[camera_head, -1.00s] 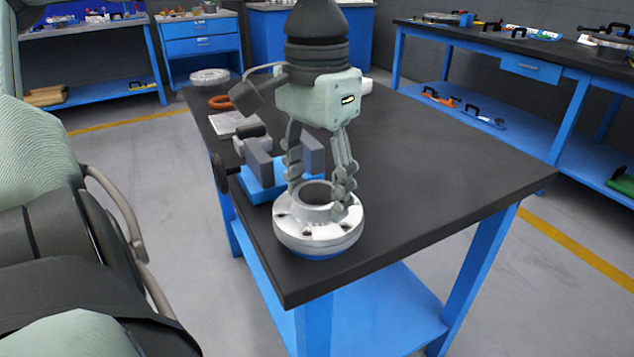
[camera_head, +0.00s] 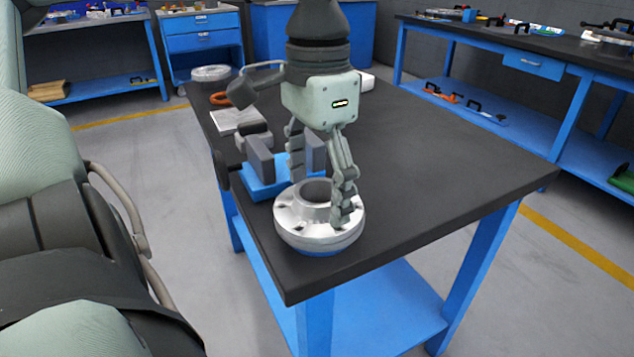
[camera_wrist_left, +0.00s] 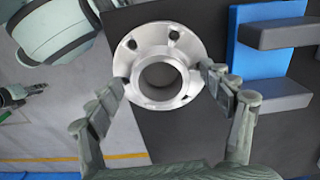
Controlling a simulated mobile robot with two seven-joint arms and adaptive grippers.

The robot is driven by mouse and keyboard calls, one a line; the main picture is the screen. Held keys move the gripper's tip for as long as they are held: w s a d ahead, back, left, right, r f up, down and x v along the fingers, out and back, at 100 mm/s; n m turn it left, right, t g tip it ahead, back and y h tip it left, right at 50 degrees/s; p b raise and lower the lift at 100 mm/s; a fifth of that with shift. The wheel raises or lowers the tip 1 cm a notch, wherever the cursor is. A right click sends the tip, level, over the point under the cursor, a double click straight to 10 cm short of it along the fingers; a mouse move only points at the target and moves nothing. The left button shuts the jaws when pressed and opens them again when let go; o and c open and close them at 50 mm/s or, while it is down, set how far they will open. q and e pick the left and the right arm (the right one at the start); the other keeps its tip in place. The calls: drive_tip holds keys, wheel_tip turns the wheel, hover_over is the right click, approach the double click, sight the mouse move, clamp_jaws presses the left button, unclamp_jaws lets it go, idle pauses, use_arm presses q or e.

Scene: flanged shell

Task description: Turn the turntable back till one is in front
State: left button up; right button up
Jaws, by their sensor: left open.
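A silvery flanged shell (camera_head: 292,222), a round flange with bolt holes and a raised hollow hub, sits upright at the table's near left corner. A blue base (camera_head: 318,251), perhaps the turntable, shows under its rim. My left gripper (camera_head: 321,193) points down over the shell with its fingers spread, one on the near right side and one behind the hub. In the left wrist view, the open fingers (camera_wrist_left: 164,88) stand on either side of the shell (camera_wrist_left: 150,40). Contact with it is unclear. No number can be read on the shell or base.
A blue fixture with grey upright jaws (camera_head: 262,180) stands close behind the shell. A light plate (camera_head: 236,121) and an orange ring (camera_head: 220,99) lie farther back. The black tabletop (camera_head: 440,160) is clear to the right. The table's edges are close to the shell.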

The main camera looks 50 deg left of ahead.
use_arm(q)
wheel_tip(320, 180, up, 12)
idle(0.6)
